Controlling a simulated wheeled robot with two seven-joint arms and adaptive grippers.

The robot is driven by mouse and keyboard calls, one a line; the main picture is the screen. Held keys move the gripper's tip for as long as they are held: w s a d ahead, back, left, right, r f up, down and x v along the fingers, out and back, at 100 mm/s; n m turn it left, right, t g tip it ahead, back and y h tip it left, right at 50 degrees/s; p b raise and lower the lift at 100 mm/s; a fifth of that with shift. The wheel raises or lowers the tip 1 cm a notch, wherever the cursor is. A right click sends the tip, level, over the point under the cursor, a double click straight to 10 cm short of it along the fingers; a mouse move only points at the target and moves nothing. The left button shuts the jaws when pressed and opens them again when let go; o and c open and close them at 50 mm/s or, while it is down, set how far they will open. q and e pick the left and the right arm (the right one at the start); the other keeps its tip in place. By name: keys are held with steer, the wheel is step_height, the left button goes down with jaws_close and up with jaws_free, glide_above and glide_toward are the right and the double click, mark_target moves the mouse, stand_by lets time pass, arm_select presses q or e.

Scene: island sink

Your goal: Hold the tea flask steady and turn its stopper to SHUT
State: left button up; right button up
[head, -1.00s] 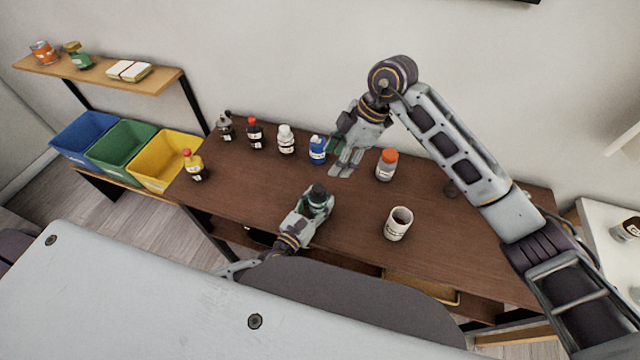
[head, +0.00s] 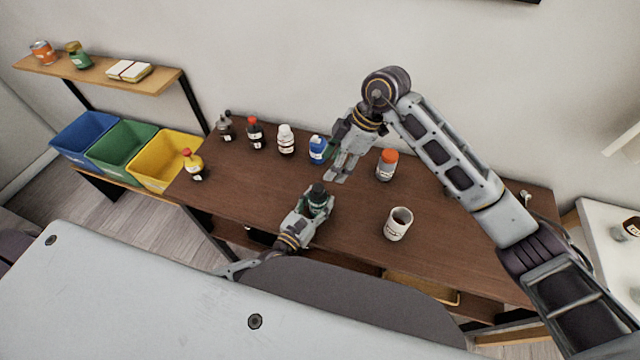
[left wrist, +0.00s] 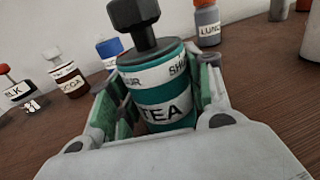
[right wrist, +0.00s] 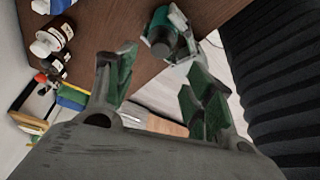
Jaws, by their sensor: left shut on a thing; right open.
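The tea flask (head: 320,203) is teal with a white TEA label and a black stopper (head: 317,189). It stands upright near the table's front edge. In the left wrist view the flask (left wrist: 165,105) has a white collar with SHUT on the right and a partly hidden word ending in UR on the left. The stopper (left wrist: 138,18) has a faceted black knob; I cannot tell which word it points to. My left gripper (head: 316,208) is shut around the flask body. My right gripper (head: 340,174) is open and empty, behind and above the flask, apart from the stopper.
An orange-capped bottle (head: 387,165) and a white mug (head: 398,224) are right of the flask. Bins, including a yellow one (head: 163,161), stand left.

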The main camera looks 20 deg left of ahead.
mark_target(318, 187)
steer(key=x, duration=0.9)
steer(key=shift+s+a+f, duration=0.1)
steer(key=shift+a+f, duration=0.05)
steer(key=shift+f, duration=0.25)
steer(key=c, duration=1)
